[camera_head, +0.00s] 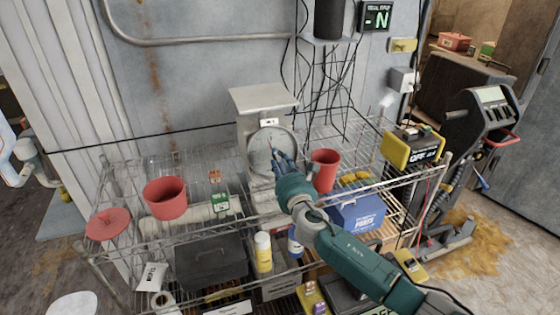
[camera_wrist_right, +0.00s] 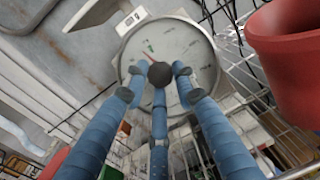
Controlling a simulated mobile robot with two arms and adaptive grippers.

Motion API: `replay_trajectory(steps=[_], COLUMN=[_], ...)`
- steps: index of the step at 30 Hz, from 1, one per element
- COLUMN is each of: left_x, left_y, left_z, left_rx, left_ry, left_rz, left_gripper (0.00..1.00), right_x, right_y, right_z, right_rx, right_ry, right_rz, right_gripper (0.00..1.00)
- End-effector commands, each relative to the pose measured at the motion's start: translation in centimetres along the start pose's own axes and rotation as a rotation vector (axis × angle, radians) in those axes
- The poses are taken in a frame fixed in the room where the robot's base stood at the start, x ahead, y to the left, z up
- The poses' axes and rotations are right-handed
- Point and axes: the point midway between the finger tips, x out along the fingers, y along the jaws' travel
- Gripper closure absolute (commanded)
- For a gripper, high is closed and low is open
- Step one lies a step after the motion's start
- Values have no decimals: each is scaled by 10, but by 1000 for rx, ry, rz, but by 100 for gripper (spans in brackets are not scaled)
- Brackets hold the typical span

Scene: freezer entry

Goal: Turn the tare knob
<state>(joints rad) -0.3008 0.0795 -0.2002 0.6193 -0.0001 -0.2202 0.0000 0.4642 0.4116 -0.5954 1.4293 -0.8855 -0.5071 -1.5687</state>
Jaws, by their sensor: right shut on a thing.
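The grey scale (camera_head: 265,108) stands on the wire rack against the wall, with a round white dial (camera_head: 262,153) on its front. In the right wrist view the dark round tare knob (camera_wrist_right: 160,74) sits at the middle of the dial (camera_wrist_right: 190,52). My right gripper (camera_head: 281,160) reaches the dial from the front. Its three blue fingers (camera_wrist_right: 158,88) are closed around the knob. In the head view the fingers hide the knob. My left gripper is not in view.
A red cup (camera_head: 324,170) stands close to the right of my right gripper. A red pot (camera_head: 165,198) and small boxes (camera_head: 220,203) are to the left on the rack. A blue case (camera_head: 357,212) and a yellow-black device (camera_head: 411,148) are to the right.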

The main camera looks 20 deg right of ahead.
Motion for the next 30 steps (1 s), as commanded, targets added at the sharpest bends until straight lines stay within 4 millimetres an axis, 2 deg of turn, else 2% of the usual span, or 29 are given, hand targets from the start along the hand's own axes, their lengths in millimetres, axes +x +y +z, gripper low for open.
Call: replay_trajectory(steps=[17,30], left_x=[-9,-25], left_y=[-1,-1], left_z=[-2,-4], left_rx=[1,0], left_ry=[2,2], left_rz=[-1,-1], left_gripper=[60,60], right_x=[1,2], right_y=[4,6], right_z=[4,7], right_rx=[458,847], right_ry=[8,17], right_rz=[-185,-340], right_gripper=[99,99])
